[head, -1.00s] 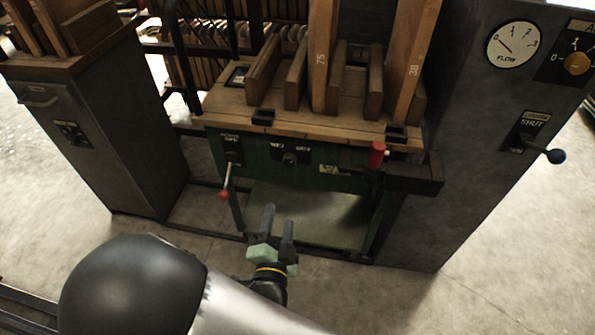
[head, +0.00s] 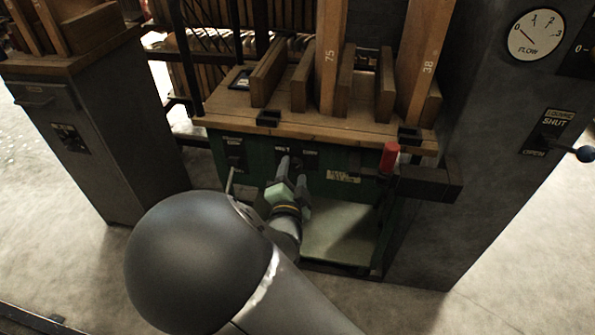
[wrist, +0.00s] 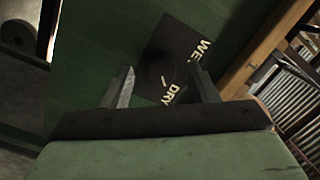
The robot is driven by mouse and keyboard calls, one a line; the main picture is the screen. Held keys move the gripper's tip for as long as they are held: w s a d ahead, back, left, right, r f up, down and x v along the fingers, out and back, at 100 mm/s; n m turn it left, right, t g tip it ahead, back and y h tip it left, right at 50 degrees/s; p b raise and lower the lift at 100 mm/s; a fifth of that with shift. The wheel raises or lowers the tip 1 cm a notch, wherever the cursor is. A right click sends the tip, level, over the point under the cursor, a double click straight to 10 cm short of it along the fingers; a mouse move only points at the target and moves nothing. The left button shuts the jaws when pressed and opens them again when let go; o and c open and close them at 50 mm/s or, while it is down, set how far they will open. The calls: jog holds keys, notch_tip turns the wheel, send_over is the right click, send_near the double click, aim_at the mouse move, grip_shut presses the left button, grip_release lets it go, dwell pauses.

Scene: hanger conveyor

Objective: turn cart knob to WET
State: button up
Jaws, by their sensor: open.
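The cart (head: 340,178) is green with a wooden top. Its dark round knob (wrist: 160,70) sits on a black plate (wrist: 181,48) lettered WET and DRY in the wrist view. A short pale mark on the knob lies on the side by DRY. In the head view, my gripper (head: 293,172) is in front of the cart's front panel and hides part of the knob and plate. In the wrist view, my gripper (wrist: 160,77) is open, with a finger on either side of the knob. I cannot tell whether either finger touches it.
A red-topped handle (head: 390,157) and dark bracket (head: 430,182) stick out at the cart's right. A grey cabinet with a flow gauge (head: 536,36) and a SHUT/OPEN lever (head: 585,154) stands farther right. A grey cabinet (head: 75,150) stands left. Numbered wooden boards (head: 330,60) stand on the cart.

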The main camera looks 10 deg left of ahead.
jog(key=shift+w+a, duration=0.1)
jog(key=shift+w, duration=0.35)
jog(key=shift+c, duration=0.3)
jog(key=c, duration=0.9)
